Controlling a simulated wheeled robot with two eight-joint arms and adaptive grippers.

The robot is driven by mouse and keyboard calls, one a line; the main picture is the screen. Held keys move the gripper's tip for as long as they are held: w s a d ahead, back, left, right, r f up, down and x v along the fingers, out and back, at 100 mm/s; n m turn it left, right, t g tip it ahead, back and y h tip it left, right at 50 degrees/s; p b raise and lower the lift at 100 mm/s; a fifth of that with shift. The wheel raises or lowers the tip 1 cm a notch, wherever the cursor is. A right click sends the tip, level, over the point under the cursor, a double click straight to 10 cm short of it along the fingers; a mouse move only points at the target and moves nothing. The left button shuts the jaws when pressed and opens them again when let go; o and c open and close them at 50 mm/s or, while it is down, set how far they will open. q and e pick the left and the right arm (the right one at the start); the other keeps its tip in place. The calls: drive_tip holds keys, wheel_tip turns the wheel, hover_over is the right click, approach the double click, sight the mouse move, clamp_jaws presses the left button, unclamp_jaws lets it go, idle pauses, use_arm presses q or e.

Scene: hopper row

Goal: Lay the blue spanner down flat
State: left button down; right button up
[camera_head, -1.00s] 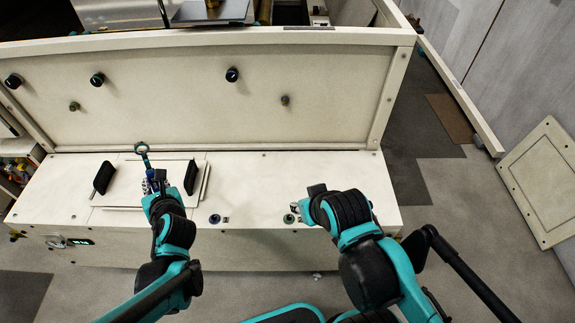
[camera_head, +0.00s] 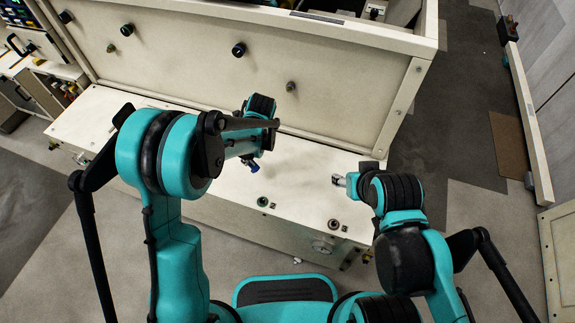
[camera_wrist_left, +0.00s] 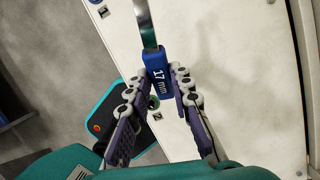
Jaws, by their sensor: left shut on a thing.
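The blue spanner (camera_wrist_left: 160,75) has a blue grip marked "17 mm" and a bright metal shaft that runs out of the top of the left wrist view. My left gripper (camera_wrist_left: 161,83) is shut on the blue grip, one finger on each side. In the head view my left arm hides most of the spanner, and a small blue piece (camera_head: 252,167) shows below the wrist. I cannot tell whether the spanner touches the surface. My right gripper (camera_head: 340,180) is over the right part of the bench top. Its fingers are too small to read.
The pale bench top (camera_head: 305,165) is bare between my two grippers. A pale upright panel (camera_head: 190,60) with dark knobs stands along its back edge. Small round fittings (camera_head: 262,201) sit near the front edge. A grey floor lies in front and to the right.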

use_arm(q)
drive_tip(key=s+d+f+n+g+h+p, duration=0.1)
drive_tip(key=s+d+n+h, duration=0.1)
drive_tip(key=d, duration=0.4)
drive_tip(key=s+d+f+n+g+h+p, duration=0.1)
drive_tip(key=s+d+f+n+h, duration=0.1)
drive_tip(key=d+h, duration=0.3)
drive_tip(key=shift+s+d+p, duration=0.2)
drive_tip(key=shift+d+p, duration=0.1)
drive_tip(key=shift+d, duration=0.2)
drive_tip(key=shift+r, duration=0.1)
wheel_tip(320, 180, down, 6)
drive_tip(key=b, duration=0.6)
drive_tip(key=shift+f, duration=0.25)
drive_tip(key=shift+f+b, duration=0.45)
drive_tip(key=shift+b, duration=0.15)
